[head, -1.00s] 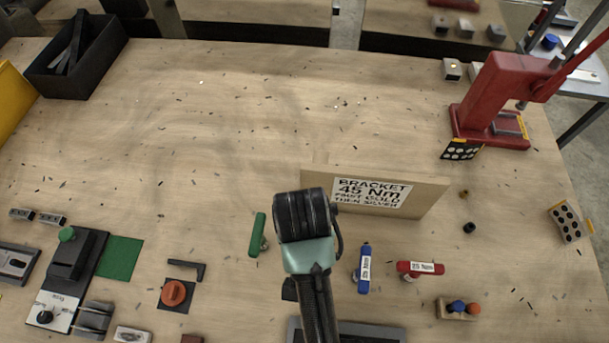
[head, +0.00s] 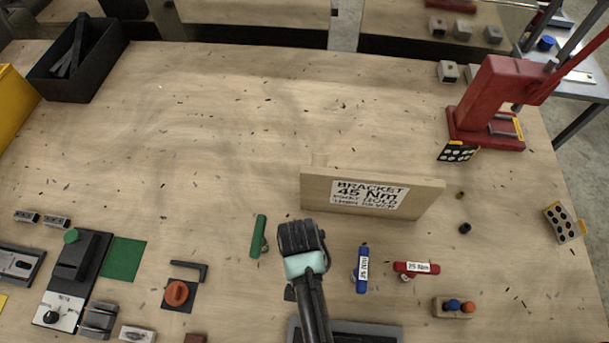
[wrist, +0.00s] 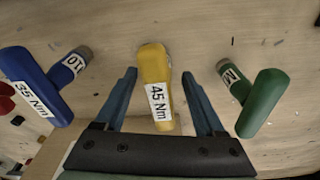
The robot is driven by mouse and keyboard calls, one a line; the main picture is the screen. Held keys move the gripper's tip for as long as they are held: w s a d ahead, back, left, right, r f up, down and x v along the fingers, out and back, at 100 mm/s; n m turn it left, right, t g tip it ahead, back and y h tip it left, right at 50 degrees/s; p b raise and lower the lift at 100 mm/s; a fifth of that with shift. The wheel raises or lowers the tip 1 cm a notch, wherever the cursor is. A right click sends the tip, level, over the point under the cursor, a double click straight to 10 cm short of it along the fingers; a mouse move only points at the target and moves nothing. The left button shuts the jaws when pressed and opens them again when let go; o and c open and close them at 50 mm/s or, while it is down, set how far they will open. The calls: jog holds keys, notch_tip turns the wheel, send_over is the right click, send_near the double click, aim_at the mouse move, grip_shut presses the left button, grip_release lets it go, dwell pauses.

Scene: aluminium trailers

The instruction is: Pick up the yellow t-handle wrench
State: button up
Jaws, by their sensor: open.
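The yellow t-handle wrench (wrist: 154,75) shows in the wrist view with a white "45 Nm" label on its handle. It lies between the two fingers of my gripper (wrist: 157,85), which are open, with a gap on each side of the handle. In the head view my gripper (head: 302,255) hides the yellow wrench. A green t-handle wrench (head: 259,236) stands to the left of my gripper and a blue one (head: 362,268) to the right. In the wrist view the blue one (wrist: 38,88), labelled "35 Nm", is at left and the green one (wrist: 264,103) at right.
A red t-handle wrench (head: 416,267) lies right of the blue one. A wooden sign (head: 372,193) reading "BRACKET 45 Nm" stands just behind my gripper. A red press (head: 490,105) and a black bin (head: 78,62) stand farther back. The table's middle is clear.

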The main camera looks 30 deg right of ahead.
grip_shut()
dwell(0.3)
dwell(1.1)
